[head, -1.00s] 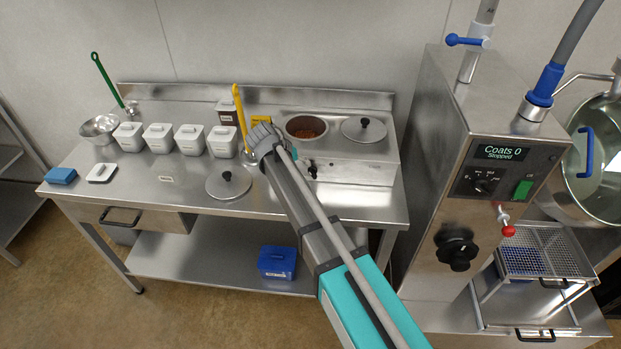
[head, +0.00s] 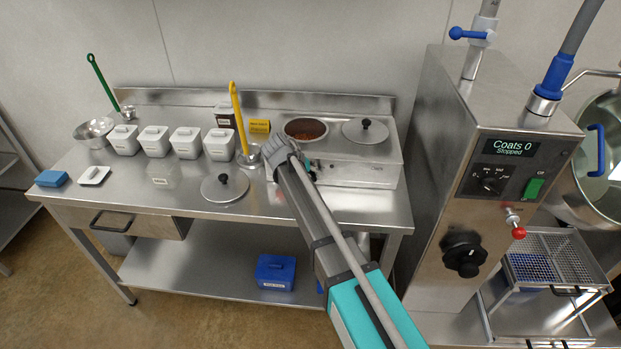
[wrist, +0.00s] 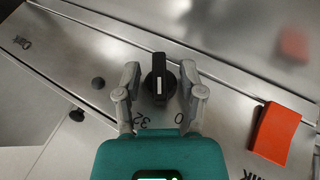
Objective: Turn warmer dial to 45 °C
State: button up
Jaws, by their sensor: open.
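The warmer (head: 365,175) is the steel unit at the right of the bench, with a round well of reddish-brown contents. Its black dial (wrist: 158,80) with a white pointer line is in the middle of the wrist view. The marks "32" and "0" show on the panel on the gripper side of the dial; a 45 mark is not visible. My gripper (wrist: 160,68) is open, one finger on each side of the dial, with gaps visible. In the head view my arm hides most of the dial area.
An orange-red block (wrist: 275,133) lies to the right of the dial in the wrist view. A loose lid (head: 224,187) lies on the bench left of my arm. A yellow-handled ladle (head: 238,115) stands behind it. The coating machine (head: 450,180) rises close on the right.

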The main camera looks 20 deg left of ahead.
grip_shut()
dwell(0.3)
jog(key=shift+a, duration=0.1)
